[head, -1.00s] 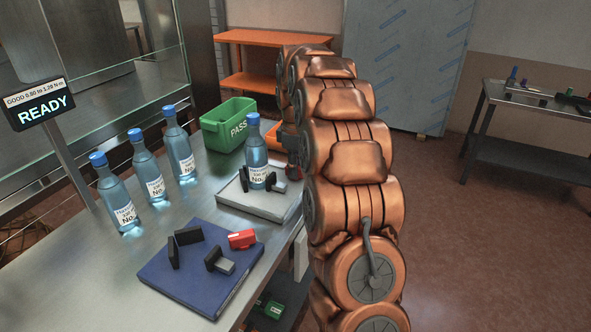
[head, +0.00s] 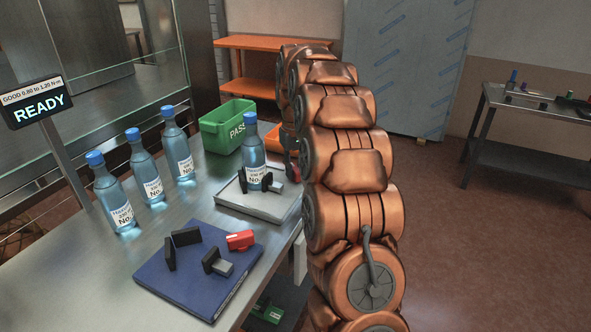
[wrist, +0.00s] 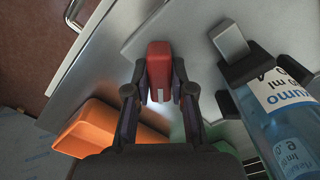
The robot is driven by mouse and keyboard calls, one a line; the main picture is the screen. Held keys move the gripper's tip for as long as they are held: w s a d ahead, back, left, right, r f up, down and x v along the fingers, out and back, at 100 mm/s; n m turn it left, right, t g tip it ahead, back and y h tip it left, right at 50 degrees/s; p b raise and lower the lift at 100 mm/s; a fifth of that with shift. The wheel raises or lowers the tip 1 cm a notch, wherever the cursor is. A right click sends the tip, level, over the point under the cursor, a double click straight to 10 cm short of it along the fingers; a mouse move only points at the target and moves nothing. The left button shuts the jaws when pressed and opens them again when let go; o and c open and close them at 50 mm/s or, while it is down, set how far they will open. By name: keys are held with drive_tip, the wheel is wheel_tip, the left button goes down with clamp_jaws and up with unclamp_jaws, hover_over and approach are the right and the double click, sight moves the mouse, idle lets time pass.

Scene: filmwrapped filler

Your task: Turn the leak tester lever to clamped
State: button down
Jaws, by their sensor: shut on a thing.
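In the wrist view, a red lever handle (wrist: 159,62) stands at the edge of a pale grey plate (wrist: 198,22), which I take to be the leak tester. My gripper (wrist: 160,92) has one finger on each side of the red handle and is shut on it. A blue-capped bottle (head: 253,158) stands upright on the grey plate (head: 238,204) between black jaws in the head view; it also shows at the right of the wrist view (wrist: 288,122).
A blue fixture (head: 165,286) with black blocks and a red block (head: 240,240) lies nearer on the bench. Several bottles (head: 146,172) stand behind it by the READY display (head: 38,103). A green PASS bin (head: 226,126) and an orange bin (wrist: 97,128) are close to the gripper.

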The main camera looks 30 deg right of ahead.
sight(295, 168)
drive_tip(key=shift+w+r+m, duration=0.1)
drive_tip(key=shift+m, duration=0.4)
drive_tip(key=c, duration=1)
unclamp_jaws()
drive_tip(key=shift+r, duration=3.65)
